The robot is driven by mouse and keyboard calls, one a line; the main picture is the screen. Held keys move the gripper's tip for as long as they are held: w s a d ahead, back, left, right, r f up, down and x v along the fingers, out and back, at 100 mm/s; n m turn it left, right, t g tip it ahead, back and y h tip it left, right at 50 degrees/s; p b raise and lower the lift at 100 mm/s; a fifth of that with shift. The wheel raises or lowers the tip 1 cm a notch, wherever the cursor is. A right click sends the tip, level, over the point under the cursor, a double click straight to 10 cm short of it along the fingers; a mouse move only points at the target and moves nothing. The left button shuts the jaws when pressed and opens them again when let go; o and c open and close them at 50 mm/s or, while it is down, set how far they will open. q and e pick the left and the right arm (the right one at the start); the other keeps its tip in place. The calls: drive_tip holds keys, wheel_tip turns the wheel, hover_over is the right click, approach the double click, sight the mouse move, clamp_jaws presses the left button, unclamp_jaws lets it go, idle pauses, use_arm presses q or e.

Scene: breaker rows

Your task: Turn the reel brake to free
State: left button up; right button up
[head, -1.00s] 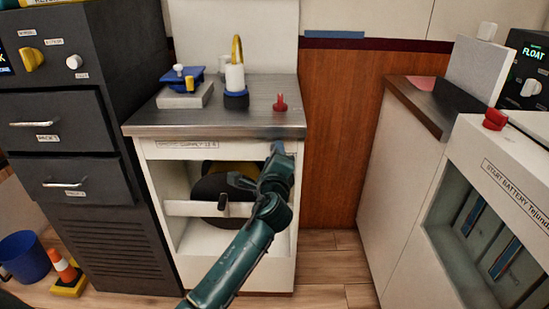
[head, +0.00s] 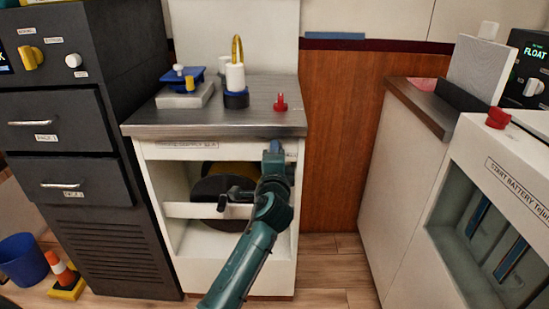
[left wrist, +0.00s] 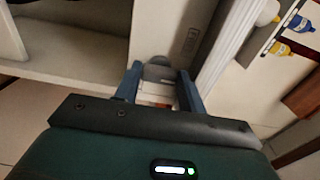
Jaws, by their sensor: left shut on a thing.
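The reel (head: 210,188), a black disc with yellow behind it, sits in the open bay of the white cabinet, partly hidden by a white crossbar and my arm. My left gripper (head: 276,147) is at the upper right of the cabinet front, just below the counter. In the left wrist view, its blue fingers (left wrist: 158,90) are shut on a small grey knob (left wrist: 157,71) on the white front panel, apparently the reel brake. The knob is hidden in the head view, and its setting cannot be read. My right gripper is not in view.
The metal counter (head: 160,122) carries a blue-topped device (head: 183,78), a white cylinder with a yellow loop (head: 235,76) and a red knob (head: 281,102). A dark drawer cabinet (head: 66,135) stands left and a battery cabinet (head: 482,146) right.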

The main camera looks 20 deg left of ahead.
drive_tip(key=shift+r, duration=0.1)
use_arm(q)
drive_tip(key=o, duration=1)
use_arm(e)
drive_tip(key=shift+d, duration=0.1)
